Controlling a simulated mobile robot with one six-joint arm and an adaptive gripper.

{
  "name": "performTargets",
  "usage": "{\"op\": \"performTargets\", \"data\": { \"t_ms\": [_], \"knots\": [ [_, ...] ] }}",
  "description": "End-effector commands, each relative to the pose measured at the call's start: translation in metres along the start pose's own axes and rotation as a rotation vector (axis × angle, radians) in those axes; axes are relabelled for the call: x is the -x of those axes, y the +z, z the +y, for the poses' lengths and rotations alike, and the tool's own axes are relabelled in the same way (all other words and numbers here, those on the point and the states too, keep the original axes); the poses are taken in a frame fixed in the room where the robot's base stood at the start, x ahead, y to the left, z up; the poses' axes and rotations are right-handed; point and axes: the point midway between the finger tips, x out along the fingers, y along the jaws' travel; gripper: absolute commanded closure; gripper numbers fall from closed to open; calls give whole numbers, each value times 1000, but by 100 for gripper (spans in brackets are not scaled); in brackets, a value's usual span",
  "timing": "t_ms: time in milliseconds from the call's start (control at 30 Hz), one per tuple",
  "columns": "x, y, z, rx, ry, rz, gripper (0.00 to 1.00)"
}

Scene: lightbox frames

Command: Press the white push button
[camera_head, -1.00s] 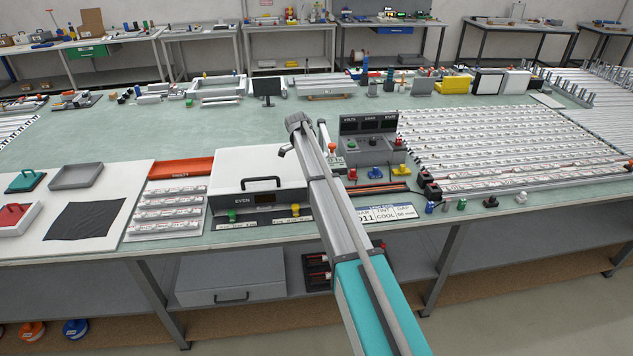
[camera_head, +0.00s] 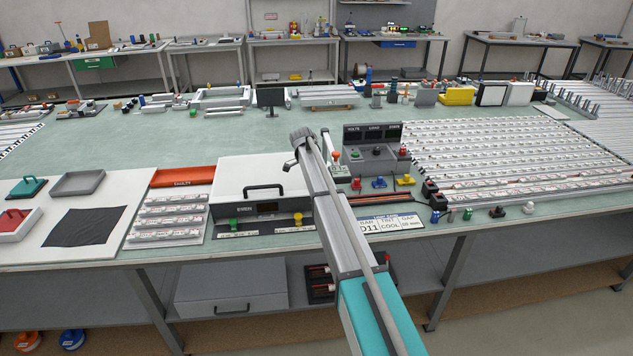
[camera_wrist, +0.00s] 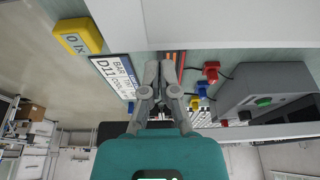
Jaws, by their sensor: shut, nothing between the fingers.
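The white push button (camera_head: 528,207) is a small knob near the front edge of the bench in the head view, at the right end of a row of small coloured pieces. I cannot make it out in the wrist view. My gripper (camera_wrist: 160,70) is shut and empty in the wrist view, with its fingers together near the D11 label card (camera_wrist: 114,78). In the head view my arm reaches over the bench left of that card (camera_head: 388,223), well left of the white button. My fingertips are not clear there.
A white lightbox (camera_head: 262,178) stands left of my arm. A grey meter console (camera_head: 372,157) with red (camera_head: 356,184), blue (camera_head: 379,183) and yellow (camera_head: 405,180) pieces before it stands to the right. Blue, green and black pieces (camera_head: 497,212) stand left of the white button.

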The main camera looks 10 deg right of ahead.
Motion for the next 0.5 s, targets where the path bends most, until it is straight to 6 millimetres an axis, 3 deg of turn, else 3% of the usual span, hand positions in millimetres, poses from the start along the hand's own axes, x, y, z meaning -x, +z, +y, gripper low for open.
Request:
{"op": "performTargets", "data": {
  "t_ms": [500],
  "knots": [
    [-44,2,0,0,0,0,100]
  ]
}}
